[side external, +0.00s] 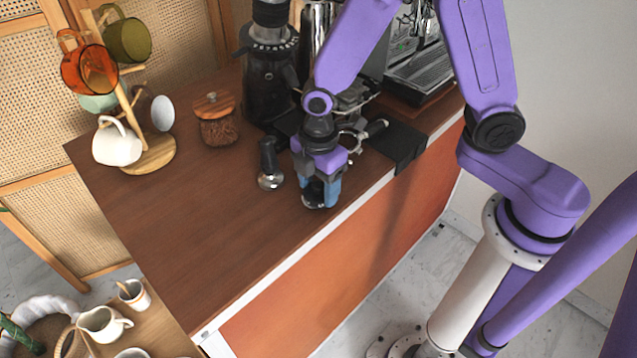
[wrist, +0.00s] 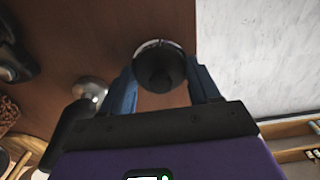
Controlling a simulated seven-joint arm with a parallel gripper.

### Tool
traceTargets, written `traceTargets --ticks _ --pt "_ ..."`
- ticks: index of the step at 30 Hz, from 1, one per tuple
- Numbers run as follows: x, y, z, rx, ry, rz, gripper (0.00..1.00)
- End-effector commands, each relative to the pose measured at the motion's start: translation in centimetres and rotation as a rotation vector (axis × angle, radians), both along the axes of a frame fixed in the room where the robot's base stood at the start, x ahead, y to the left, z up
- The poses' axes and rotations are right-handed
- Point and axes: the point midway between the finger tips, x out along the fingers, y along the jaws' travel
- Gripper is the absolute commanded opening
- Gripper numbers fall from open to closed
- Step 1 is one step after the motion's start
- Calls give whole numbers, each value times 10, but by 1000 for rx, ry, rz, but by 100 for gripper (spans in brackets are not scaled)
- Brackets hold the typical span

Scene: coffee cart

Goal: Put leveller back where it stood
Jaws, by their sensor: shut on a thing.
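The leveller (wrist: 158,68) is a round black piece with a thin silvery rim. It sits between the two blue fingers of my gripper (wrist: 163,87) in the wrist view, and the fingers are shut on it. In the side external view my gripper (side external: 319,184) points down over the brown counter near its front edge. The leveller (side external: 313,197) shows below the fingers, upright, partly hidden by them. Its base is at or just above the counter; I cannot tell whether it touches.
A black mat (side external: 402,147), grinder (side external: 268,85) and coffee machine are behind. A jar (side external: 216,122) and mug tree (side external: 152,157) stand left. The counter's front left is clear.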

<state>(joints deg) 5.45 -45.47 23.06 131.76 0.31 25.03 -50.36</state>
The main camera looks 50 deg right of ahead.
Motion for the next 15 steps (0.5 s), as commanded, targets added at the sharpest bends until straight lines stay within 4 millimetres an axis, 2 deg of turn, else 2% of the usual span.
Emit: traceTargets --ticks 7,8,10,15 --pt "0 0 -3 -1 1 0 25" --pt "0 0 -3 -1 1 0 64" --pt "0 0 -3 -1 1 0 87" --pt "0 0 -3 -1 1 1 87"
